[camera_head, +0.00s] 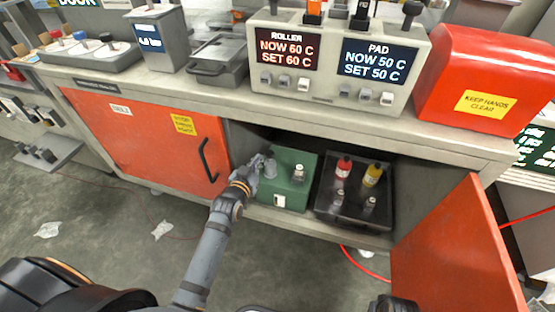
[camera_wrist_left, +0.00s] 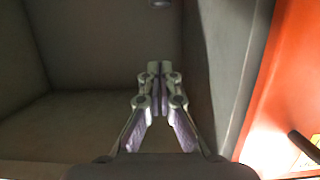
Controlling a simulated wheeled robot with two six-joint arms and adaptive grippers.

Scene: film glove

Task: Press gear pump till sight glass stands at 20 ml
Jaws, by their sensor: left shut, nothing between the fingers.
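A green box (camera_head: 286,188) stands inside the open cabinet under the counter, with a grey knob-like part (camera_head: 270,168), a small clear part with a dark top (camera_head: 298,174) and a white plate (camera_head: 279,200) on its front. I cannot tell which part is the gear pump or the sight glass, and no level can be read. My left gripper (camera_head: 260,164) is at the left edge of the green box, near the grey part; contact cannot be told. In the left wrist view the left gripper (camera_wrist_left: 155,70) is shut and empty, against the cabinet's inside.
An open orange door (camera_head: 445,255) swings out at the right; a closed orange door (camera_head: 140,140) is at the left. The counter above holds a temperature display unit (camera_head: 335,60) and a red cover (camera_head: 485,75).

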